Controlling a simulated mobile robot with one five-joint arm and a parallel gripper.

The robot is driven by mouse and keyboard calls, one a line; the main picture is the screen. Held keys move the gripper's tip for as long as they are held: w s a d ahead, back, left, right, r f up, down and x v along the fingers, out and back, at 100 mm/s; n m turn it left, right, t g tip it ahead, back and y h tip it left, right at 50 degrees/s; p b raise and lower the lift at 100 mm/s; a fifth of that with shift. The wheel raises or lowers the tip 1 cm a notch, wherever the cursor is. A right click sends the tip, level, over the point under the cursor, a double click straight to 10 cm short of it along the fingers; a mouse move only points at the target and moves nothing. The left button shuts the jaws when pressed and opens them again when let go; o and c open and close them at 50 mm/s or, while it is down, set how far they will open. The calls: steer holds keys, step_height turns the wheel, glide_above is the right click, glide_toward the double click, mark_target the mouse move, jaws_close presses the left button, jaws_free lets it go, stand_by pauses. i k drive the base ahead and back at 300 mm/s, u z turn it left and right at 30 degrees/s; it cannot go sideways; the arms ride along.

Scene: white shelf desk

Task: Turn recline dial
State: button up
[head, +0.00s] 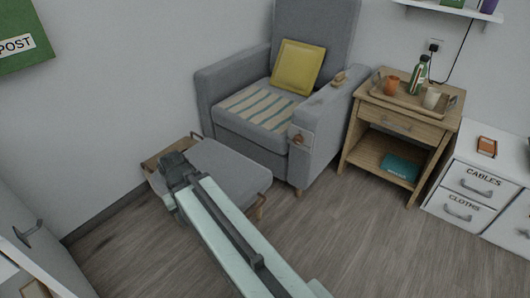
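A grey armchair (325,134) stands against the back wall with a yellow cushion and a striped cloth on its seat. A small dark knob, which looks like the recline dial (298,139), sits on a wooden plate at the front of its right armrest. My arm reaches up from the bottom of the head view. My gripper (174,163) is at its far end, in front of or over the grey footrest (232,172), left of and apart from the dial. Its fingers are dark and too small to tell open from shut.
A small wooden piece (339,77) is on top of the right armrest. A wooden side table (401,122) with a tray, cups and a bottle stands right of the chair. White drawers (466,182) are further right. Wooden floor (335,245) is clear in front.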

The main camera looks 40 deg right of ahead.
mark_target(297, 139)
steer(key=u, duration=1.8)
steer(key=k, duration=0.95)
steer(key=z, duration=0.9)
steer(key=i, duration=1)
steer(key=u, duration=0.05)
